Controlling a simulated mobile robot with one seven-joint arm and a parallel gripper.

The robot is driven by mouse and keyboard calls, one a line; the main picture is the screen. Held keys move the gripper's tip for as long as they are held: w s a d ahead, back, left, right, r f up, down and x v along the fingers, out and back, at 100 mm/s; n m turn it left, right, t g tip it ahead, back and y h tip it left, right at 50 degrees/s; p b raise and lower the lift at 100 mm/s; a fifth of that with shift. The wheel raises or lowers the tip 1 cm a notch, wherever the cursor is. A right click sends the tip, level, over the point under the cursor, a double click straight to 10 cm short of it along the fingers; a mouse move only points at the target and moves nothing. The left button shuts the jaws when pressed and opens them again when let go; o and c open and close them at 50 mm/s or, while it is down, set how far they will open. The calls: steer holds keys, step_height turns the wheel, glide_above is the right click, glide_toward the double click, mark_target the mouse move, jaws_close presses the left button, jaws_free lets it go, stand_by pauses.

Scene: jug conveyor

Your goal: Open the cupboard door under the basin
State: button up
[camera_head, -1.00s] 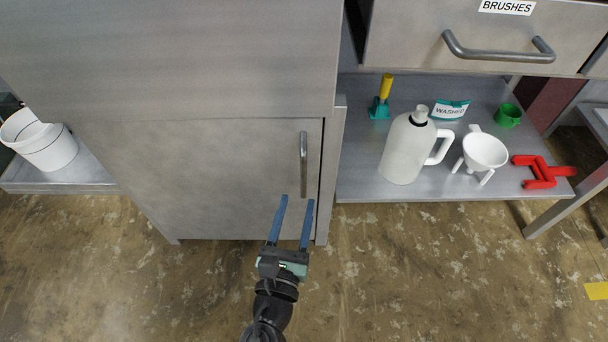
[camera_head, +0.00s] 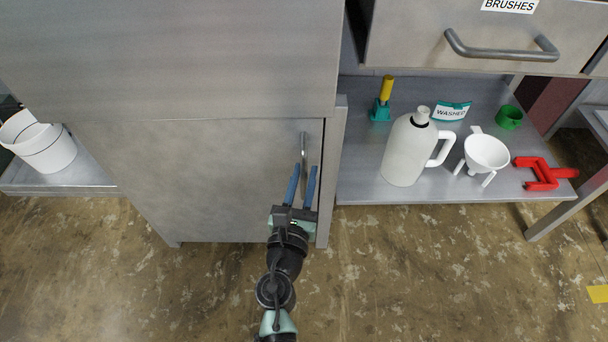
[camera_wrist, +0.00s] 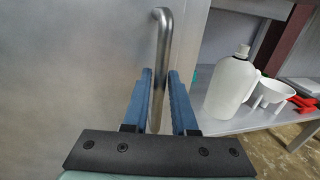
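The cupboard door (camera_head: 215,180) under the basin is a flat grey metal panel and looks shut. Its vertical bar handle (camera_head: 303,142) is near the door's right edge. My gripper (camera_head: 303,168) is at the handle's lower part, with its two blue fingers pointing at the door. In the wrist view the handle (camera_wrist: 162,50) runs down between the fingers of my gripper (camera_wrist: 160,75). The fingers stand apart, one on each side of the bar, with a gap visible at least on the left.
Right of the cupboard, a low shelf (camera_head: 355,185) holds a white jug (camera_head: 405,155), a white funnel (camera_head: 486,153), a red object (camera_head: 540,175) and a green cup (camera_head: 509,117). A drawer (camera_head: 490,30) labelled BRUSHES is above. The floor before the door is clear.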

jaws_close()
stand_by(1.1)
